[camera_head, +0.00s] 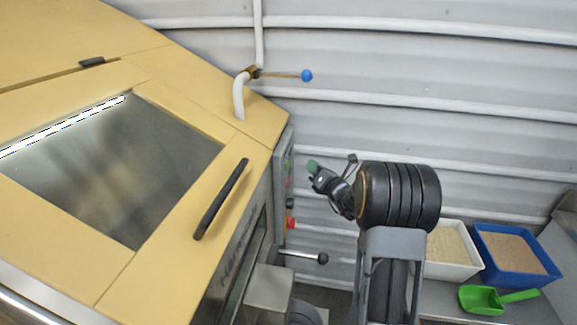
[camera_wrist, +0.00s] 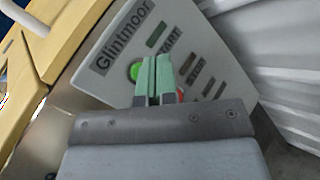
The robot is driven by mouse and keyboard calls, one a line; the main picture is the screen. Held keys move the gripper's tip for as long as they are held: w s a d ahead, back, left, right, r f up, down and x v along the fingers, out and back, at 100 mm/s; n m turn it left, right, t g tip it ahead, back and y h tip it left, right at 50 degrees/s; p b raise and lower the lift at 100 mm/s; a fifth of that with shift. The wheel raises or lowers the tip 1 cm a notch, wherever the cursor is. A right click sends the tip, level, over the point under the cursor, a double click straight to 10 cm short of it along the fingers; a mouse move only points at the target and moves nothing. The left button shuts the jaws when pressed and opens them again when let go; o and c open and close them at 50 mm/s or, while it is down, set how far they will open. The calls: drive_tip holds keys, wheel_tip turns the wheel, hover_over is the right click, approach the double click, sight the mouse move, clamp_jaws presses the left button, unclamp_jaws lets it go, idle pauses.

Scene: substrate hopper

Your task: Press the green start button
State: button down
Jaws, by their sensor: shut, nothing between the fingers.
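The round green start button (camera_wrist: 135,71) is on the grey control panel (camera_wrist: 210,60), near the START label in the wrist view. In the head view the panel (camera_head: 282,185) is edge-on at the machine's right side. My gripper (camera_wrist: 154,62) is shut and empty, its two green fingertips side by side. In the wrist view they overlap the panel just right of the green button and hide part of its edge. In the head view my gripper (camera_head: 313,167) is right of the panel, pointing towards it, with a small gap visible.
A red button (camera_wrist: 180,96) is partly hidden behind my fingers. A red knob (camera_head: 291,222) and a black-knobbed lever (camera_head: 305,257) are lower on the machine. A white bin (camera_head: 448,268), a blue bin (camera_head: 512,277) and a green scoop (camera_head: 480,299) are at the lower right.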

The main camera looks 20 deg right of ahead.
sight(288, 164)
drive_tip(key=shift+w+a+b, duration=0.15)
drive_tip(key=shift+w+a, duration=0.35)
drive_tip(key=shift+a, duration=0.4)
drive_tip(key=shift+w+a+b, duration=0.15)
drive_tip(key=shift+w+a, duration=0.3)
drive_tip(key=shift+a, duration=0.4)
idle(0.9)
drive_tip(key=shift+w+a, duration=0.25)
drive_tip(key=shift+a, duration=0.15)
